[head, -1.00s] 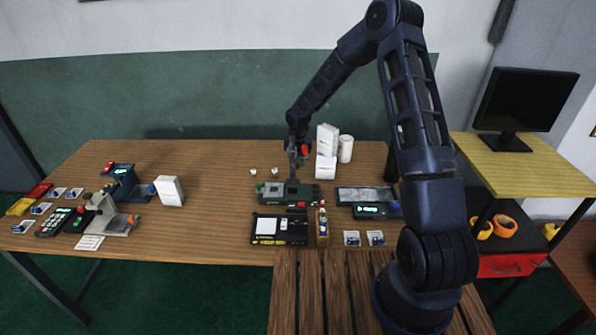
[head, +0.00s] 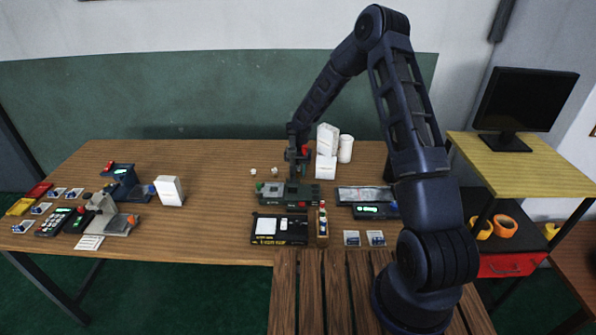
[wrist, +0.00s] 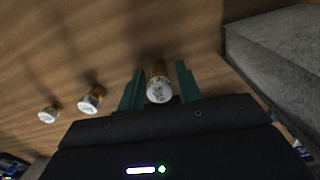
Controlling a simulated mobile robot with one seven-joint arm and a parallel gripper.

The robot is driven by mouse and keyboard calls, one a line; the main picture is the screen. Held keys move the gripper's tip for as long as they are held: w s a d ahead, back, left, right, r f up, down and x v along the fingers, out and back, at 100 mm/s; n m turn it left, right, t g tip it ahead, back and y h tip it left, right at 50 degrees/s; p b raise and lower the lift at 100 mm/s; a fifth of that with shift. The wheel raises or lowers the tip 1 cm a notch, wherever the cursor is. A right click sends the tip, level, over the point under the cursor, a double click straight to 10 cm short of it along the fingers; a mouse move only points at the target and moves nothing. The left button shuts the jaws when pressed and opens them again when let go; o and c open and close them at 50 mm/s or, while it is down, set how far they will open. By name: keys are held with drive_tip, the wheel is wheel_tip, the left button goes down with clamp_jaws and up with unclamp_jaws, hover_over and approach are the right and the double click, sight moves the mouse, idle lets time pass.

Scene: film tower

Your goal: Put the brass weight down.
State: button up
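The brass weight (wrist: 158,84), a small brass cylinder with a pale labelled top, is between the two green fingers of my gripper (wrist: 160,82) in the wrist view. Narrow gaps show between it and the fingers, so my gripper looks open around it. It appears to stand on the wooden table, though its base is hard to see. Two similar weights stand in a row to its left in the wrist view, a nearer one (wrist: 92,98) and a farther one (wrist: 48,115). In the head view my gripper (head: 298,168) is low behind the dark green device, and hides the weight.
The green device (head: 288,193) is close in front of my gripper. White boxes (head: 326,167) and a white cylinder (head: 345,149) stand just to the right. A black case (head: 279,229) lies at the front edge. The table's middle left (head: 220,215) is clear.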

sight(298, 167)
drive_tip(key=shift+o, duration=0.4)
wheel_tip(298, 167, up, 12)
drive_tip(key=shift+r, duration=0.15)
idle(0.3)
